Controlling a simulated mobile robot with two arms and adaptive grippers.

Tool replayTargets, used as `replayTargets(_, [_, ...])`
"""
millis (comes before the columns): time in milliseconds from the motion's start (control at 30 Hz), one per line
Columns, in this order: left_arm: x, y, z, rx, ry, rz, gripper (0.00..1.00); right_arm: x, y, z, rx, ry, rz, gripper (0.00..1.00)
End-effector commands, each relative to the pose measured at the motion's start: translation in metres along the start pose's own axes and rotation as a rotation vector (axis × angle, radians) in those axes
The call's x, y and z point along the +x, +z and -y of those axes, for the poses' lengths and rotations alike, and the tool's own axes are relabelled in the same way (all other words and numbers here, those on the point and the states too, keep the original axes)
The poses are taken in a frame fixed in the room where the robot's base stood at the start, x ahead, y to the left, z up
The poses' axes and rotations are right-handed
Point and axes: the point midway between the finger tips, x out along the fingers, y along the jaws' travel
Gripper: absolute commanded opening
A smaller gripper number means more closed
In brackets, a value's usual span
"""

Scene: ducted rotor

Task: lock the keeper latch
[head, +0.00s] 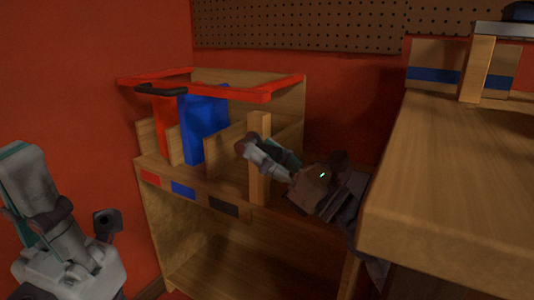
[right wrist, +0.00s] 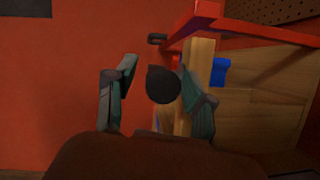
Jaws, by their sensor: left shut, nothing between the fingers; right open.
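No part is marked as the keeper latch. A red bar frame (head: 225,93) with a black handle (head: 162,90) lies across the top of a wooden rack (head: 290,100). The frame (right wrist: 262,33) also shows in the right wrist view. My right gripper (head: 262,150) is at the rack's front wooden post (head: 259,188), and its fingers (right wrist: 157,80) stand apart. A dark round shape (right wrist: 163,84) shows between them; I cannot tell what it is. The post (right wrist: 199,60) is partly behind the right-hand finger. My left gripper (head: 35,185) is shut and empty, away from the rack.
A blue block (head: 205,128) and a red upright (head: 164,127) stand in the rack. Red, blue and black labels (head: 183,190) mark its front edge. A wooden table (head: 455,165) is close on the right. A pegboard (head: 300,27) hangs behind. Floor space between left gripper and rack looks clear.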

Motion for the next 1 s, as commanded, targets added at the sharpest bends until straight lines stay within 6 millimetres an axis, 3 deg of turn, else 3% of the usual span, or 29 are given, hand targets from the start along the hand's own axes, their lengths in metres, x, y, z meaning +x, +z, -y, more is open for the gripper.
replayTargets(67, [0.000,-0.001,0.000,0.000,-0.001,-0.002,0.00,0.000,0.000,0.000,0.000,0.000,0.000,0.45])
replayTargets(333, [0.001,-0.002,0.000,0.000,-0.001,-0.006,0.00,0.000,0.000,0.000,0.000,0.000,0.000,0.00])
replayTargets(700, [0.007,-0.002,0.002,0.000,-0.004,-0.011,0.00,0.001,0.003,0.000,-0.001,-0.003,-0.011,0.00])
replayTargets(1000, [-0.016,0.012,0.007,-0.020,-0.061,0.148,0.00,0.005,0.012,-0.002,-0.006,-0.023,-0.112,0.00])
